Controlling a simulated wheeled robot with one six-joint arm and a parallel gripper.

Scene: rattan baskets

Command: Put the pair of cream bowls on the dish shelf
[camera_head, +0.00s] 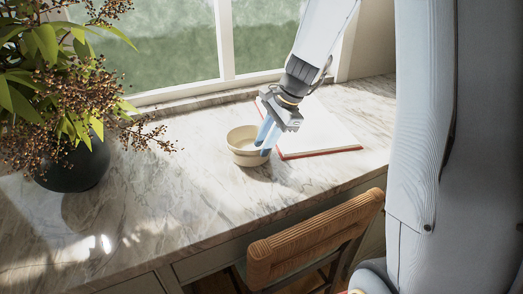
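A cream bowl (241,150) stands upright on the marble counter (180,190). A band runs below its rim; I cannot tell whether it is one bowl or two stacked. My gripper (266,146) reaches down from above with its blue fingers at the right side of the bowl's rim. The two fingers show close together, one towards the bowl's inside and one outside its wall. I cannot tell whether they press on the wall. No dish shelf is seen in this view.
An open book or pad with a red edge (330,149) lies right of the bowl. A dark vase (78,165) with a leafy, berried plant stands at the left. A wooden chair (315,240) is at the counter's front edge. A window (170,45) is behind. The counter's middle is clear.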

